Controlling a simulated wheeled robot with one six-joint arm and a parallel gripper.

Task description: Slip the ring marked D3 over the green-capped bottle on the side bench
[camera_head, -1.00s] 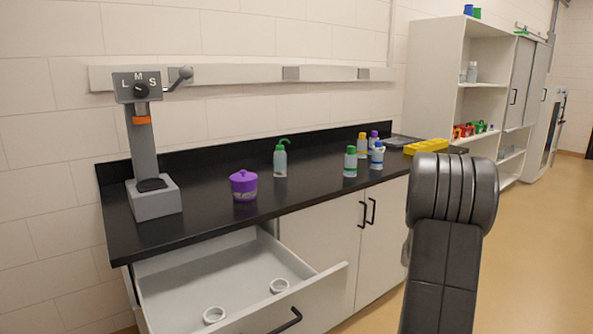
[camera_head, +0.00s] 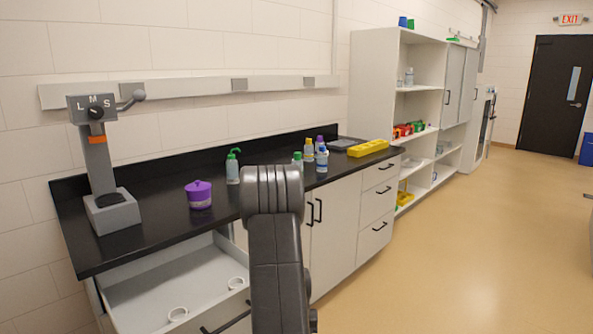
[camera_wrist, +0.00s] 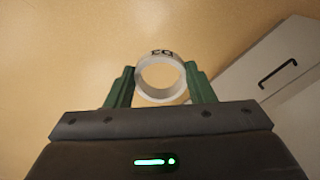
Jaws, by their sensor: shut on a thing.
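In the wrist view my gripper (camera_wrist: 160,92) has its green fingers shut on a white ring (camera_wrist: 160,58). The ring's marking shows upside down and reads D3. Pale floor lies behind it. In the head view my dark arm hides the gripper and the ring.
An open drawer (camera_head: 150,290) holds two white rings (camera_head: 178,314). The floor to the right is clear.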

